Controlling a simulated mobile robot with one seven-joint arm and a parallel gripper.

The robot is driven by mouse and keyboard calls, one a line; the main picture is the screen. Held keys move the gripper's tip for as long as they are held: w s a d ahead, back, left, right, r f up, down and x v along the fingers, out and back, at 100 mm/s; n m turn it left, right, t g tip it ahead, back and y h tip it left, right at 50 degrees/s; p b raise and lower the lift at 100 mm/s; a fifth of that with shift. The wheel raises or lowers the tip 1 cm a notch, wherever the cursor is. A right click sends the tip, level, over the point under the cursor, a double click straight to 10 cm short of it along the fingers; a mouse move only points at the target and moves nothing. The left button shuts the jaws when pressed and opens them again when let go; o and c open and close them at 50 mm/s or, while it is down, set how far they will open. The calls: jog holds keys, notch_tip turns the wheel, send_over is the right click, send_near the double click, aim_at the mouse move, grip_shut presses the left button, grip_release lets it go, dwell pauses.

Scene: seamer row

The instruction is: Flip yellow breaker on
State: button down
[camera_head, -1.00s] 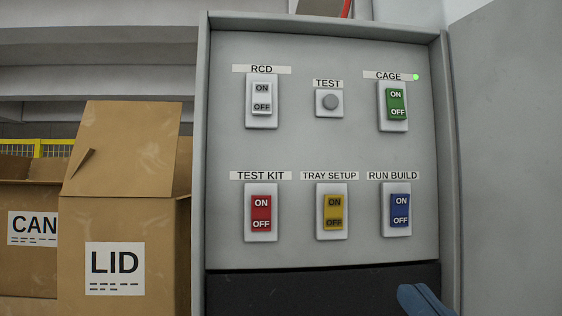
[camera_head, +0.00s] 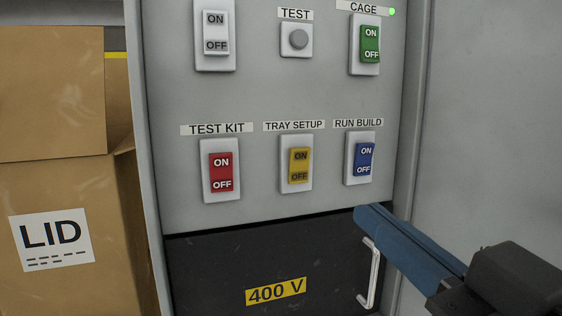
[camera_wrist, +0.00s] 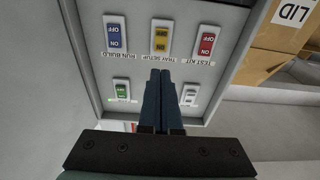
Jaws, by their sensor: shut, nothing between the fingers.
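The yellow breaker (camera_head: 299,165) sits under the TRAY SETUP label in the middle of the panel's lower row. It has ON above and OFF below on its rocker; I cannot tell which way it is tilted. It also shows in the wrist view (camera_wrist: 161,40), upside down, just beyond the fingertips. My gripper (camera_head: 366,214) is shut and empty, with blue fingers, below the blue breaker and to the lower right of the yellow one, apart from it in the head view. In the wrist view the closed fingers (camera_wrist: 160,75) point toward the panel.
The red breaker (camera_head: 221,172) is left of the yellow one and the blue breaker (camera_head: 364,158) right. Above are the green CAGE breaker (camera_head: 370,43), lit beside its label, and the TEST button (camera_head: 297,39). A handle (camera_head: 371,272) juts below. A LID box (camera_head: 55,190) stands left.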

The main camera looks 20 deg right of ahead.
aim_at(301, 157)
jog(key=w+p, duration=0.3)
jog(key=w, duration=0.1)
jog(key=w+r+p, duration=0.1)
jog(key=w+p, duration=0.2)
jog(key=w, duration=0.1)
jog(key=w+p, duration=0.4)
jog(key=shift+w+a+r, duration=0.3)
jog(key=shift+w+r, duration=0.05)
jog(key=shift+r, duration=0.05)
jog(key=shift+w+f, duration=0.1)
jog(key=shift+w, duration=0.55)
jog(key=shift+w, duration=0.2)
jog(key=shift+s, duration=0.1)
